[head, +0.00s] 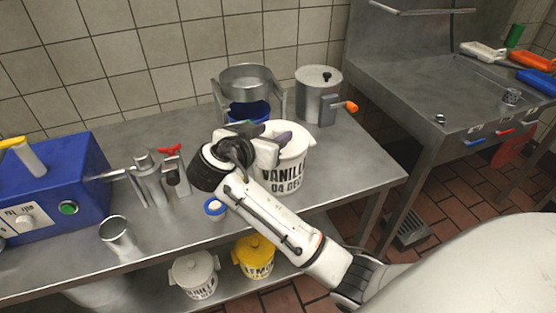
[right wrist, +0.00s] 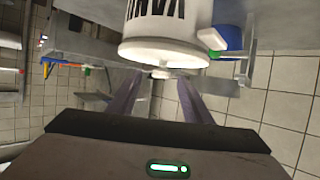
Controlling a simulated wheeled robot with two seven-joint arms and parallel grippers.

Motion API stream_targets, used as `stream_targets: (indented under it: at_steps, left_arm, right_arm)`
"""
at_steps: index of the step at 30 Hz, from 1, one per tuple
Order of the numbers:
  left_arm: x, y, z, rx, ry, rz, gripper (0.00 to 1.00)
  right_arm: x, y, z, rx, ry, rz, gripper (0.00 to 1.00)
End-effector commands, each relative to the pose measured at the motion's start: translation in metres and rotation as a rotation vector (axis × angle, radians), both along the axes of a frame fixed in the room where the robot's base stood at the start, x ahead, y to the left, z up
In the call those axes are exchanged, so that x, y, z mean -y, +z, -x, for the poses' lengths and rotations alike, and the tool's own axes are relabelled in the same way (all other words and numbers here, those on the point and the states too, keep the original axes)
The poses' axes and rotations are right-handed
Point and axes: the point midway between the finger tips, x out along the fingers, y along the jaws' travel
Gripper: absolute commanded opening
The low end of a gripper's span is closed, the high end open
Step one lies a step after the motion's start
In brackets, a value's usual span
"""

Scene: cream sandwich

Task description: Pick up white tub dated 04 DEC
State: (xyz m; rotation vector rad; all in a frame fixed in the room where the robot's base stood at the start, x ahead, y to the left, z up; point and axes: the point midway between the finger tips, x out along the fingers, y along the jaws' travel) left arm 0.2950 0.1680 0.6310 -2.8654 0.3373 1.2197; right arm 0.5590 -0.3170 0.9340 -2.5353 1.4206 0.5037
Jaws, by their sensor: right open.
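A white tub (head: 288,170) lettered "VANILLA 04 DEC" stands upright on the metal counter, right of the middle in the head view. My right gripper (head: 272,146) is open at the tub's upper left rim and hides part of its top. In the right wrist view the tub (right wrist: 165,30) appears upside down at the top, with its pale round top just past the open fingers (right wrist: 160,92). Nothing is held between the fingers. Whether a finger touches the tub, I cannot tell. My left gripper is not in view.
On the counter (head: 335,178) stand a blue machine (head: 60,185), a metal cup (head: 116,234), a sieve-like pot (head: 247,80) over a blue container (head: 248,112), and a steel canister (head: 318,95). Another white tub (head: 194,272) and a yellow tub (head: 255,257) are on the lower shelf.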

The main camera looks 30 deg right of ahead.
Motion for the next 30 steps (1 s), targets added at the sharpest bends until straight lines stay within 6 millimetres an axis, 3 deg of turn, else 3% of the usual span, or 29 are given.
stream_targets:
  at_steps: [9, 18, 26, 30]
  left_arm:
    - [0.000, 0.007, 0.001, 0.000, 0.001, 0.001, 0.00]
    - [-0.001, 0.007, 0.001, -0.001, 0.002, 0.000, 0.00]
    - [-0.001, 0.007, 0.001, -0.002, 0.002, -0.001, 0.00]
    - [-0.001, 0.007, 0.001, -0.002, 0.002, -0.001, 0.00]
  right_arm:
    - [0.035, -0.015, -0.023, -0.003, -0.002, 0.003, 0.45]
    - [0.038, -0.018, -0.026, -0.001, 0.000, 0.000, 0.45]
    - [0.038, -0.018, -0.025, -0.002, 0.000, 0.001, 0.03]
    - [0.038, -0.018, -0.025, -0.002, 0.000, 0.001, 0.00]
